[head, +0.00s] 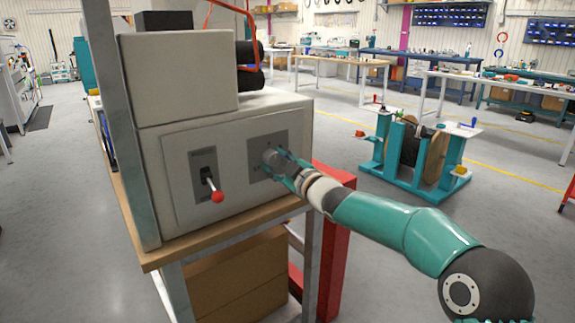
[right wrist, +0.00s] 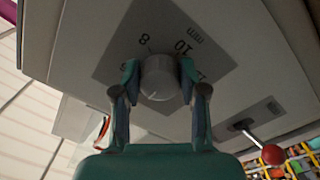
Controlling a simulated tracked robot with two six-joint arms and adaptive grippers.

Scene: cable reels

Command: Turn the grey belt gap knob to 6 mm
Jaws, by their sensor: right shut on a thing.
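The grey belt gap knob (head: 271,157) sits on a dark grey dial plate (head: 282,141) on the front of the beige machine. In the right wrist view the knob (right wrist: 160,80) is round, with the figures 8 and 10 and "mm" readable on the plate around it. Other figures are partly hidden by the fingers. I cannot tell which figure the knob points to. My right gripper (head: 281,164) is at the knob; in the right wrist view its two teal fingers (right wrist: 159,76) are shut on the knob's opposite sides. My left gripper is in neither view.
A lever with a red ball (head: 217,196) stands out from a second plate left of the knob. The machine stands on a wooden-topped bench (head: 150,259). A red post (head: 335,260) is just right of the bench. A teal reel stand (head: 375,168) is further right.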

